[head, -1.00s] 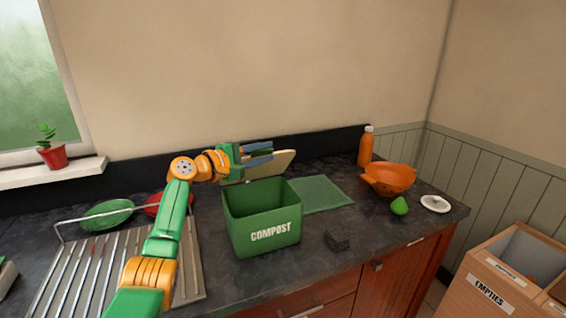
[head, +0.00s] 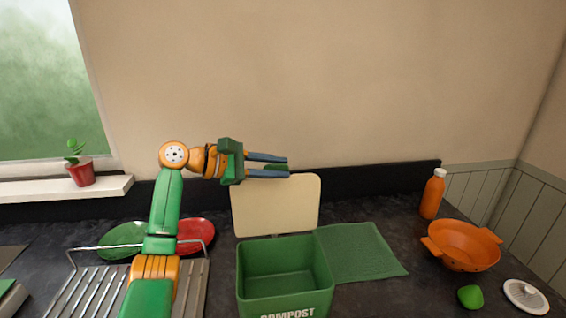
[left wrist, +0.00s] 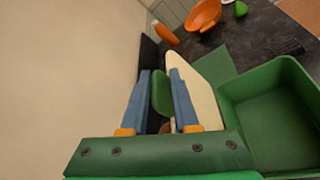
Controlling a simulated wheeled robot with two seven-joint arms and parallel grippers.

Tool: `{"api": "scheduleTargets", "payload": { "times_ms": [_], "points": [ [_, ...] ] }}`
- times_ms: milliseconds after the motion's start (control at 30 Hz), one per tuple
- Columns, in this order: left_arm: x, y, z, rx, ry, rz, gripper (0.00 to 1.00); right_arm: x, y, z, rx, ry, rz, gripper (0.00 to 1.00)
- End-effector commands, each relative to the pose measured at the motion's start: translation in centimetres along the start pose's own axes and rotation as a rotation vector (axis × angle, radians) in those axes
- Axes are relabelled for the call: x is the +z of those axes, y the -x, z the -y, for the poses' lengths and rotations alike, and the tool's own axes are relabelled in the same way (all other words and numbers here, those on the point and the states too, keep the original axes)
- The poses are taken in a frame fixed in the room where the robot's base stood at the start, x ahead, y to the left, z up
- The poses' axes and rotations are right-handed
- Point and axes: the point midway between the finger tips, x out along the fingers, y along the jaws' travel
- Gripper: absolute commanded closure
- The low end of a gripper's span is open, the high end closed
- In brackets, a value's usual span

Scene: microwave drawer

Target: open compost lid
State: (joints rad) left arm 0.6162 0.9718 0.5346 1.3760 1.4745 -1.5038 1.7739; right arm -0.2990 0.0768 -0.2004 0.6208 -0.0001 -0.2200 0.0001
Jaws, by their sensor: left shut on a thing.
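The green compost bin (head: 285,262) stands on the dark counter with its top open, and its inside looks empty. Its cream lid (head: 275,207) stands nearly upright along the bin's back edge, with its pale face toward the head camera. My left gripper (head: 288,167) is at the lid's top edge, its blue fingers shut on the green lid handle (head: 276,167). In the left wrist view the handle (left wrist: 161,92) sits between the fingers, beside the lid (left wrist: 196,85) and the open bin (left wrist: 275,110). My right gripper is not in view.
A dish rack (head: 85,290) with a green plate (head: 122,240) and a red plate (head: 195,234) is at left. A green mat (head: 360,253) lies right of the bin. An orange bottle (head: 433,193), orange colander (head: 463,245) and green fruit (head: 470,297) stand farther right. The wall is close behind.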

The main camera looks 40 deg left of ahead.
Motion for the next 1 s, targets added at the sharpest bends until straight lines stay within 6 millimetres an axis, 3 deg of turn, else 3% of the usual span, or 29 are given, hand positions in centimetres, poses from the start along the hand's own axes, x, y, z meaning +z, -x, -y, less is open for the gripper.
{"api": "scheduleTargets", "payload": {
  "times_ms": [567,600,633,1000],
  "points": [
    [-0.57,0.13,0.89,-0.030,0.039,-0.015,1.00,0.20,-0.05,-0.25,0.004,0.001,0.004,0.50],
    [-0.57,0.12,0.89,-0.030,0.038,-0.015,0.70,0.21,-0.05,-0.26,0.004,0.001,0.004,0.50],
    [-0.57,0.12,0.90,-0.031,0.038,-0.015,0.62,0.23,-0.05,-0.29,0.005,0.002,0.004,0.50],
    [-0.25,0.26,0.62,-0.022,0.034,-0.008,0.60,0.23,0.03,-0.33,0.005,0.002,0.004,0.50]
  ]
}}
